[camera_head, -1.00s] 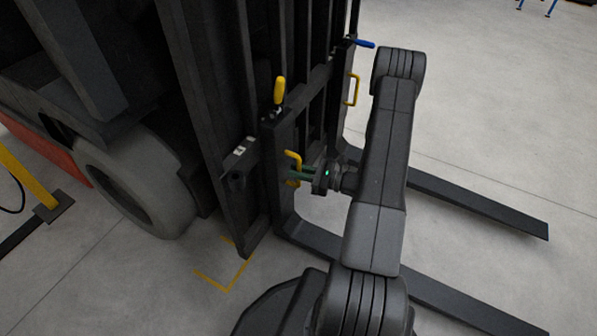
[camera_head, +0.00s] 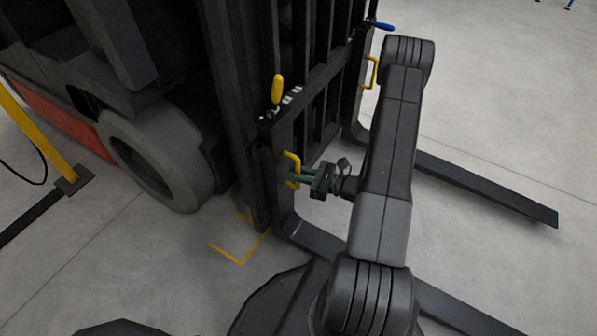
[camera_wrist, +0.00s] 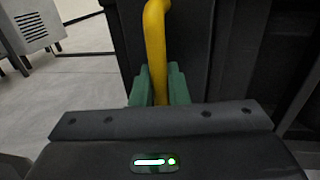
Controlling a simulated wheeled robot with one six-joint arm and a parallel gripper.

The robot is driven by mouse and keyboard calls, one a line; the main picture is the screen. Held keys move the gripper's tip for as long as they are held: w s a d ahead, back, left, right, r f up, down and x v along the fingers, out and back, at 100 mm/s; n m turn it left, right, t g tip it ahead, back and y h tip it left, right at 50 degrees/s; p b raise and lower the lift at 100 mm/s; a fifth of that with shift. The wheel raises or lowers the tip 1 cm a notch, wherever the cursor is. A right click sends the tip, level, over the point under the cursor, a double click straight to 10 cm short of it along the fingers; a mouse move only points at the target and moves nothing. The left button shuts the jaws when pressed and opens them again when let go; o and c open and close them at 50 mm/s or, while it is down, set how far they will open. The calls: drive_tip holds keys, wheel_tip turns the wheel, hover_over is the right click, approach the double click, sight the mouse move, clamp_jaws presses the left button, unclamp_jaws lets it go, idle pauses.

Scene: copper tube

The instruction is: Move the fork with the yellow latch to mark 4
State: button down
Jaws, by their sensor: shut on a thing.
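The fork with the yellow latch (camera_head: 277,89) hangs on the dark carriage bar near its left end. Its latch stands upright, and a yellow handle (camera_head: 292,160) is on its shank. My gripper (camera_head: 295,176) is shut on that handle. In the wrist view the green fingers (camera_wrist: 158,88) press on both sides of the yellow handle (camera_wrist: 154,45). Small white marks (camera_head: 293,95) show on the bar just right of the latch, and another white spot lies just left of it. Their numbers are too small to read.
A second fork with a blue latch (camera_head: 381,26), lying sideways, and its own yellow handle (camera_head: 371,72) is at the right. The truck's grey wheel (camera_head: 155,155) is at the left. A yellow floor corner mark (camera_head: 240,255) lies below.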

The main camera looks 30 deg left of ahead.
drive_tip(key=c, duration=1.5)
unclamp_jaws()
drive_tip(key=shift+s, duration=0.25)
drive_tip(key=w+d+p, duration=0.1)
drive_tip(key=d+p, duration=0.1)
drive_tip(key=d, duration=1.1)
drive_tip(key=shift+w+d+p, duration=0.35)
drive_tip(key=shift+p, duration=0.05)
drive_tip(key=a+b, duration=0.1)
drive_tip(key=a, duration=0.3)
drive_tip(key=s+a+b, duration=0.1)
drive_tip(key=a, duration=0.4)
drive_tip(key=a+b, duration=0.1)
drive_tip(key=a, duration=0.4)
drive_tip(key=shift+s, duration=0.25)
drive_tip(key=shift+w+d, duration=0.2)
drive_tip(key=shift+w, duration=0.4)
